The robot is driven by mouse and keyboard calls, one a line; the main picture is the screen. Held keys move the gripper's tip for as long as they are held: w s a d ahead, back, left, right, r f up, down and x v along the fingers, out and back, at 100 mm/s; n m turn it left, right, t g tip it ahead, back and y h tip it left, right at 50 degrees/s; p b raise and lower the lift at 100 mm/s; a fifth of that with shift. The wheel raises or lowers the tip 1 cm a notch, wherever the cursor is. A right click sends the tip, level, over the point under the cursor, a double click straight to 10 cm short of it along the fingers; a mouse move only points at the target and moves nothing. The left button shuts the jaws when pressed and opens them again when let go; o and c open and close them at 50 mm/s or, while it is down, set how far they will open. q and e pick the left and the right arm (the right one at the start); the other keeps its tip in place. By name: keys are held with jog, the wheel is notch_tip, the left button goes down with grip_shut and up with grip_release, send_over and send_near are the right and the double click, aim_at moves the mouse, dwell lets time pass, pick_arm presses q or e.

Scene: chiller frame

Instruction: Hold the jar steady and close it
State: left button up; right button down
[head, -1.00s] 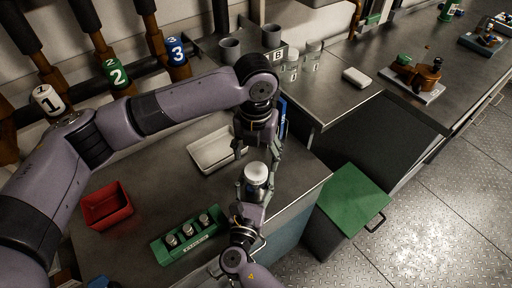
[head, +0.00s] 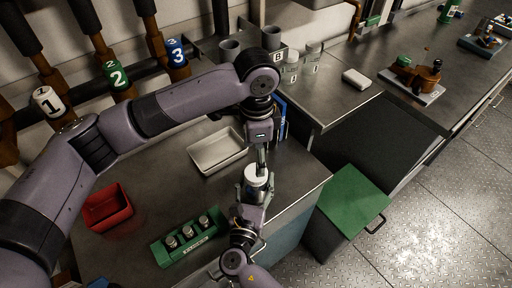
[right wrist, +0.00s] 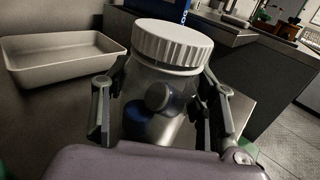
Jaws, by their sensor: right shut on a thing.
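A clear jar (right wrist: 150,105) with a white ribbed lid (right wrist: 172,42) stands between the fingers of my right gripper (right wrist: 160,110), which is shut on its body. A round grey piece and something blue show through the jar wall. The lid sits on the jar's mouth; I cannot tell how tightly. In the head view the lid (head: 257,177) is seen from above, and my right gripper (head: 256,192) hides most of the jar. My left gripper (head: 261,163) points down just above the lid. Its fingers look narrow, perhaps edge-on, so their opening is unclear; it does not show in the right wrist view.
A pale empty tray (head: 218,150) lies behind on the bench. A red bin (head: 108,206) and a green rack (head: 189,238) with several small cylinders stand to the left. A blue upright item (head: 281,118) is close behind my left gripper. A green-topped box (head: 350,195) stands right.

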aim_at(256, 184)
pick_arm(q)
jog(key=n, duration=0.6)
jog(key=shift+r, duration=0.2)
jog(key=n, duration=0.5)
jog(key=shift+r+n, duration=0.2)
jog(key=shift+n, duration=0.2)
jog(key=n, duration=0.5)
jog(key=shift+r+n, duration=0.15)
jog(key=shift+n, duration=0.15)
jog(key=n, duration=0.5)
jog(key=shift+r+n, duration=0.2)
jog(key=shift+n, duration=0.2)
jog(key=shift+f, duration=4.05)
